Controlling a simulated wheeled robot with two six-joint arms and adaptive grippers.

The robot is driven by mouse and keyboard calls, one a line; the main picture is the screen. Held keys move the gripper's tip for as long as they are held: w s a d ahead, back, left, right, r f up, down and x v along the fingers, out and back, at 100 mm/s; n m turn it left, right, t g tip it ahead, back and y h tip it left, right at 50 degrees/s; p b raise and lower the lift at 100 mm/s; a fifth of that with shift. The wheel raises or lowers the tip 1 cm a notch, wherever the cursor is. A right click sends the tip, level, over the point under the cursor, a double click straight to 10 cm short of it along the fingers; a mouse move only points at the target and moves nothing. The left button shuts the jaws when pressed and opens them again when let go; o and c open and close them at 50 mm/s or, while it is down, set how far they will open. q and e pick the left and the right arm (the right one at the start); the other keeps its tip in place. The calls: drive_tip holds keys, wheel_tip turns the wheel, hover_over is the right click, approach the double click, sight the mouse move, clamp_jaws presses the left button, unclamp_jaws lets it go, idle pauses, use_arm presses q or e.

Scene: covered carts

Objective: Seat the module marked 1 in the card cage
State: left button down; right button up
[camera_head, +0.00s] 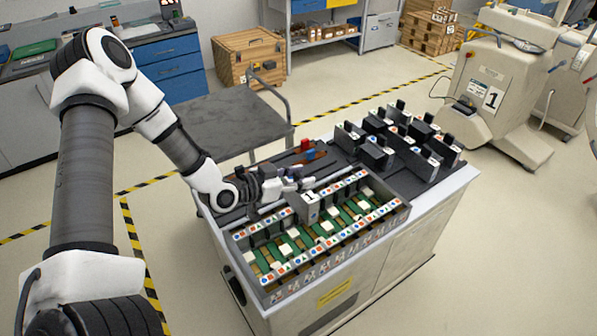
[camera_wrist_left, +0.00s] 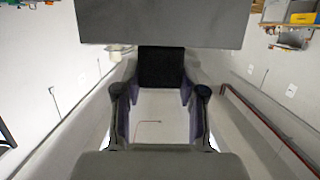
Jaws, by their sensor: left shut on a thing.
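The module marked 1 (camera_head: 309,209) is a grey block with a white number plate. It stands roughly upright over the back edge of the card cage (camera_head: 352,236), a grey box with a green board and rows of marked slots. I cannot tell whether its lower end is inside a slot. My left gripper (camera_head: 291,186) is shut on the module's handle from the left and behind. In the left wrist view the fingers (camera_wrist_left: 161,100) close around the black handle (camera_wrist_left: 161,67), with the grey module body (camera_wrist_left: 165,22) above. My right gripper is not in view.
Several dark modules (camera_head: 378,152) stand on the right part of the cart (camera_head: 428,222). A dark-topped trolley (camera_head: 222,118) stands behind. A large beige machine (camera_head: 500,85) stands at the right.

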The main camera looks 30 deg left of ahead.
use_arm(q)
drive_tip(key=shift+r, duration=0.25)
drive_tip(key=shift+w+d+f+p, duration=0.15)
drive_tip(key=shift+p, duration=0.2)
drive_tip(key=shift+f+b, duration=0.9)
drive_tip(key=shift+f, duration=0.05)
wheel_tip(320, 180, down, 13)
drive_tip(key=b, duration=1.1)
drive_tip(key=shift+f, duration=0.1)
drive_tip(key=c, duration=0.6)
unclamp_jaws()
